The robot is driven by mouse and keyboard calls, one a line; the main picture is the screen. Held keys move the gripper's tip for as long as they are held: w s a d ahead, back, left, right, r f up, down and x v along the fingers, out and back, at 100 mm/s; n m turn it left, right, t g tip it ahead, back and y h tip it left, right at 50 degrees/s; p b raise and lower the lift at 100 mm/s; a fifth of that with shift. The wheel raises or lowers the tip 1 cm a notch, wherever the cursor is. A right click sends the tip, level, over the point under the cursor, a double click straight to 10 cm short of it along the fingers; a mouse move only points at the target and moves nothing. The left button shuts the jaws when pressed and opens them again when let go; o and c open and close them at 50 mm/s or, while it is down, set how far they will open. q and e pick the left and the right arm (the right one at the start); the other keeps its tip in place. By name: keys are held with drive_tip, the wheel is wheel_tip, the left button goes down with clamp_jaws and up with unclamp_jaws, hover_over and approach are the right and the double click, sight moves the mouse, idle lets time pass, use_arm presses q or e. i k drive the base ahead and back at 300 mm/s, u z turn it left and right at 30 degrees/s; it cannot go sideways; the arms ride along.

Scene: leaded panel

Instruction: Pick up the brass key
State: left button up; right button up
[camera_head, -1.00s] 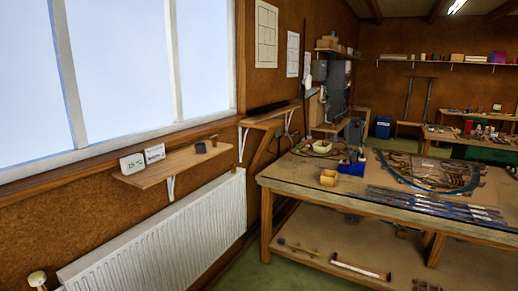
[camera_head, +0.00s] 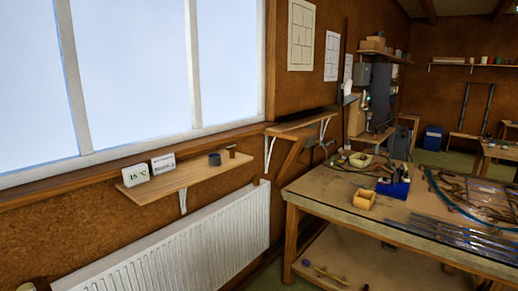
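I cannot make out a brass key in this view. A small wooden shelf (camera_head: 188,177) under the window holds a white display (camera_head: 136,174) reading about 15 °C, a white card (camera_head: 163,162) and a dark round piece (camera_head: 214,159). A small brown item (camera_head: 232,151) stands at its right end, too small to identify. The workbench (camera_head: 345,207) is at the right, with a small yellowish wooden box (camera_head: 364,199) and a blue holder (camera_head: 393,187) on it. Neither of my grippers is in view.
A white radiator (camera_head: 180,250) runs along the wall below the shelf. A second wall shelf (camera_head: 300,125) is further back. Leaded strips (camera_head: 455,240) and a panel (camera_head: 480,195) lie on the workbench. A lower bench shelf (camera_head: 350,255) holds loose items. Green floor (camera_head: 270,278) shows between radiator and bench.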

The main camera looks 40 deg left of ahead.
sight(231, 149)
drive_tip(key=u, duration=0.1)
drive_tip(key=i, duration=1.55)
drive_tip(key=u, duration=1.2)
drive_tip(key=i, duration=0.85)
drive_tip(key=u, duration=1)
